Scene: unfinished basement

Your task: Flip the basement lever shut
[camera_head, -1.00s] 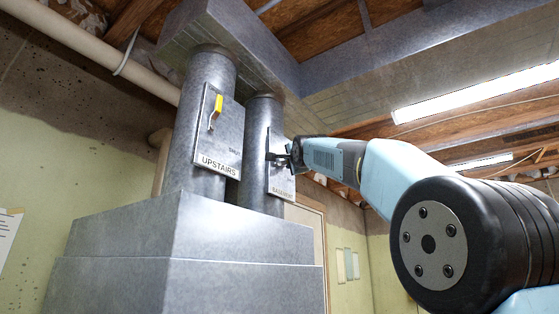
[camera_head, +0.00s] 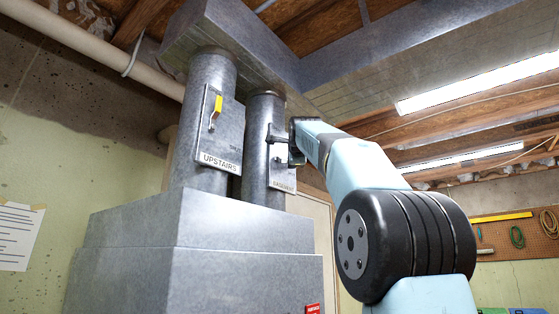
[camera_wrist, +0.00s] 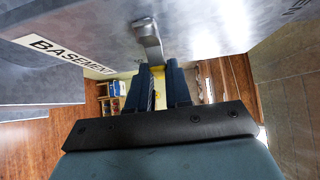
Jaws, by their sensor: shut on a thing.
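The basement lever (camera_wrist: 149,40) is a grey metal handle standing out from a grey plate, seen at the top centre of the wrist view. The label "BASEMENT" (camera_wrist: 68,54) is to its left there. In the head view the basement plate (camera_head: 282,172) is on the right-hand round duct. My gripper (camera_head: 282,138) is at the upper part of this plate and hides much of the lever. In the wrist view my gripper (camera_wrist: 159,68) has its blue-grey fingers on either side of the lever's outer end, shut on it.
The left duct carries a plate labelled "UPSTAIRS" (camera_head: 220,163) and a similar lever with a yellow tip (camera_head: 216,106). Both ducts rise from a large metal cabinet (camera_head: 195,250) to an overhead metal duct (camera_head: 235,45). A pegboard (camera_head: 510,235) hangs at far right.

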